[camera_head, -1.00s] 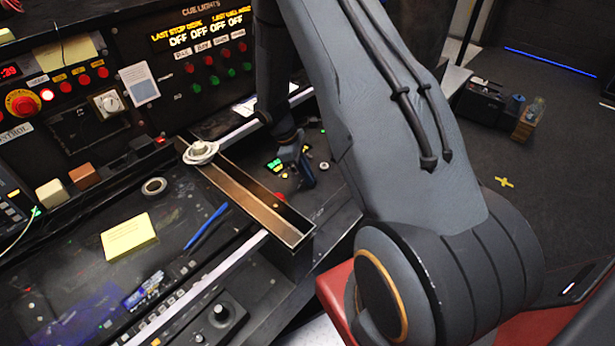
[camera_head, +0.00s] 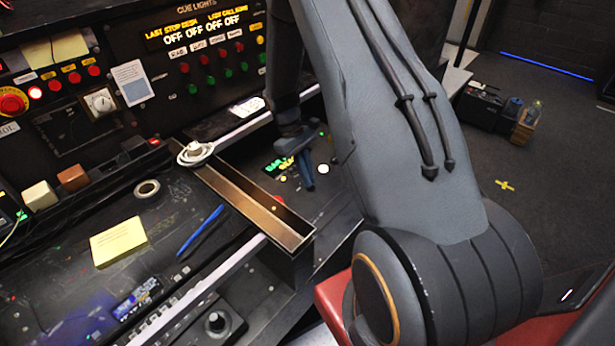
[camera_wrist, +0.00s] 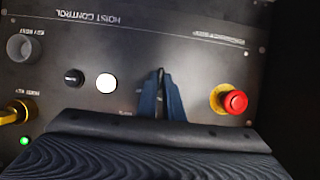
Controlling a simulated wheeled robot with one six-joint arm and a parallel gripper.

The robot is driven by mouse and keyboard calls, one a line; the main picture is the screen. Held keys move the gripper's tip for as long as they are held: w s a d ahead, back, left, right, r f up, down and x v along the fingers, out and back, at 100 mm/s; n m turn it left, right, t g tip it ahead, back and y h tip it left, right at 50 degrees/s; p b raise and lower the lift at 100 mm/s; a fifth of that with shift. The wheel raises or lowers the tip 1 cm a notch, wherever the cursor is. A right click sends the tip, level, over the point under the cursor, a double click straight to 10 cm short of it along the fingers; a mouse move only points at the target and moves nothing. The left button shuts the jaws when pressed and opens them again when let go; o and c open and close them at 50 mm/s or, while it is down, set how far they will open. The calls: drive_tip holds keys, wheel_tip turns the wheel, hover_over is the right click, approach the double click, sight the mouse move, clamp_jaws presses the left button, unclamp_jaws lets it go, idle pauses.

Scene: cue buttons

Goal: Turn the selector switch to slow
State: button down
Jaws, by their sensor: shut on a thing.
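My gripper (camera_wrist: 160,76) has its two dark blue fingers closed on a narrow dark handle, which I take to be the selector switch (camera_wrist: 160,90). The fingers hide most of it, and I cannot read its position or a "slow" mark. The switch is on a dark panel (camera_wrist: 205,65) lettered HOIST CONTROL, upside down in the wrist view. In the head view my gripper (camera_head: 308,178) is small and points down at the panel right of the brown rail.
A red mushroom button (camera_wrist: 235,101) on a yellow collar is right of my fingers in the wrist view. A white button (camera_wrist: 106,83) and a black button (camera_wrist: 73,77) are left, with a grey key switch (camera_wrist: 20,48) beyond. The brown rail (camera_head: 250,208) stands close by.

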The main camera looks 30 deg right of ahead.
idle(0.3)
drive_tip(key=c, duration=1.9)
unclamp_jaws()
drive_tip(key=b+v, duration=0.2)
drive_tip(key=v, duration=0.6)
drive_tip(key=shift+s, duration=0.1)
